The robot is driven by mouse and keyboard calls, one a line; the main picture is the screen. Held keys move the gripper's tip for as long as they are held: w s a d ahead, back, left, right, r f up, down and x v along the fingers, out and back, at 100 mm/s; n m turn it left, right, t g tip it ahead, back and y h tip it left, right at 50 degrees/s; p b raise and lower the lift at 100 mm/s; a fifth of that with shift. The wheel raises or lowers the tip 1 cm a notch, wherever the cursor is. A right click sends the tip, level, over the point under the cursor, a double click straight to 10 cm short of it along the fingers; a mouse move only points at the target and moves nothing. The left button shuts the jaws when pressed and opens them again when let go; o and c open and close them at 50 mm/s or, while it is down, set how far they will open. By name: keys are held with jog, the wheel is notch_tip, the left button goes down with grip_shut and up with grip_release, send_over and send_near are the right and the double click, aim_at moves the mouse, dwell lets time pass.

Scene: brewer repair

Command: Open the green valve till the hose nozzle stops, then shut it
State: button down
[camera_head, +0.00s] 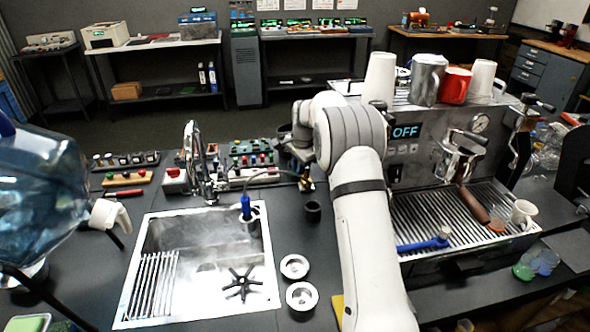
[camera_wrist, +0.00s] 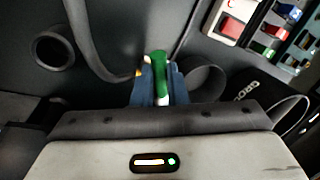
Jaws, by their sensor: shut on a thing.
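My gripper (camera_wrist: 155,82) is shut on the green valve handle (camera_wrist: 159,78) in the wrist view, with its blue fingers on both sides of the green part. In the head view my gripper (camera_head: 292,148) is at the end of the bent arm, behind the sink's right side, and the green handle cannot be made out there. A small brass fitting (camera_head: 307,184) shows just below it. A dark hose (camera_head: 268,172) arches left from there to the blue hose nozzle (camera_head: 246,208), which stands upright at the sink's back right corner. Whether water flows cannot be told.
The espresso machine (camera_head: 440,130) is to the right, with cups on top. A large blue bottle (camera_head: 40,190) is at left.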

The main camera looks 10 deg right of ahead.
jog(key=n, duration=0.2)
jog(key=s+d+n, duration=0.1)
jog(key=n, duration=0.2)
jog(key=shift+s+d+g+y+b, duration=0.2)
jog(key=shift+g+y+b, duration=0.1)
jog(key=shift+y+b, duration=0.1)
jog(key=shift+n, duration=0.3)
jog(key=c, duration=1.5)
grip_release()
jog(key=shift+o, duration=0.2)
notch_tip(320, 180, up, 7)
jog(key=d+b, duration=0.1)
jog(key=shift+s+r, duration=0.2)
jog(key=shift+s, duration=0.2)
jog(key=shift+d, duration=0.1)
